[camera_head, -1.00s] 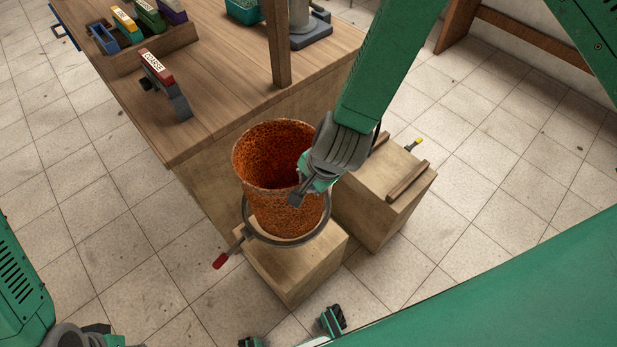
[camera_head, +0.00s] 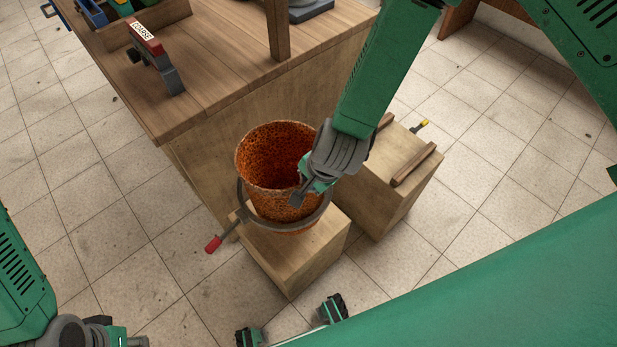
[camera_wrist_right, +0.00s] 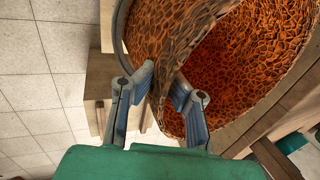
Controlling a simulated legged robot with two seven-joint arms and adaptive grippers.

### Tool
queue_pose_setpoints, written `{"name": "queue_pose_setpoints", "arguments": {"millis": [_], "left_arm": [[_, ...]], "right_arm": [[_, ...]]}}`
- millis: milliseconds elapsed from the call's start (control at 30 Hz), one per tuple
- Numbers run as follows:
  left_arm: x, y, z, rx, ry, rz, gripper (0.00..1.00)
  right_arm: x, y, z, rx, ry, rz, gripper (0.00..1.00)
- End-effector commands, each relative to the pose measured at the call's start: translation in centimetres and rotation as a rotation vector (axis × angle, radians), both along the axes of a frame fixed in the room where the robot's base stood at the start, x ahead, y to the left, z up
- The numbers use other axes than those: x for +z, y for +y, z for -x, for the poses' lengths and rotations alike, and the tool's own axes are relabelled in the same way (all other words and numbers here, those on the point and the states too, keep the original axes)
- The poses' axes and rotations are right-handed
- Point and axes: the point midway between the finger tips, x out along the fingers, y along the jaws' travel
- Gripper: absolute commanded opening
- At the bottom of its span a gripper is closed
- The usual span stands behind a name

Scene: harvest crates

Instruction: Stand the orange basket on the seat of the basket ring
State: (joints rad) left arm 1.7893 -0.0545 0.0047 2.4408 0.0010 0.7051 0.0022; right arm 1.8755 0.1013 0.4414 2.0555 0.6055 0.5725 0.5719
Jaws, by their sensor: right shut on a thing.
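The orange basket (camera_head: 268,205) is a speckled open-topped tub, roughly upright. The dark hoop of the basket ring (camera_head: 265,224) goes around its lower part, and a little of the basket shows below the hoop. The ring's red handle (camera_head: 213,244) sticks out left. I cannot tell whether the basket's base touches the seat. My right gripper (camera_head: 297,192) is shut on the basket's near right rim; in the right wrist view its fingers (camera_wrist_right: 160,95) straddle the basket wall (camera_wrist_right: 185,45). My left gripper (camera_head: 125,339) shows only in part at the bottom left edge; its jaws are unclear.
A wooden block (camera_head: 290,262) is under the ring. A second block (camera_head: 385,190) with wooden rails stands to the right. A wooden table (camera_head: 190,112) with a post (camera_head: 278,30) and a red-topped "COARSE" piece (camera_head: 160,60) stands behind. Tiled floor is clear around.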

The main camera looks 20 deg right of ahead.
Motion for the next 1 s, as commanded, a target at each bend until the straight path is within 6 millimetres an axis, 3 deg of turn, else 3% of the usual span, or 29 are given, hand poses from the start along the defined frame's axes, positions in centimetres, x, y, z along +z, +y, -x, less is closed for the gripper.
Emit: {"name": "queue_pose_setpoints", "arguments": {"millis": [600, 1000], "left_arm": [[-4.5, 0.0, 0.0, 0.0, 0.0, 0.0, 0.26], [-5.8, 0.0, 0.0, 0.0, 0.0, 0.0, 0.26]], "right_arm": [[-6.5, 0.0, -0.1, -0.001, -0.001, -0.001, 0.0], [-8.5, 0.0, 0.0, 0.0, -0.002, -0.001, 0.0]]}}
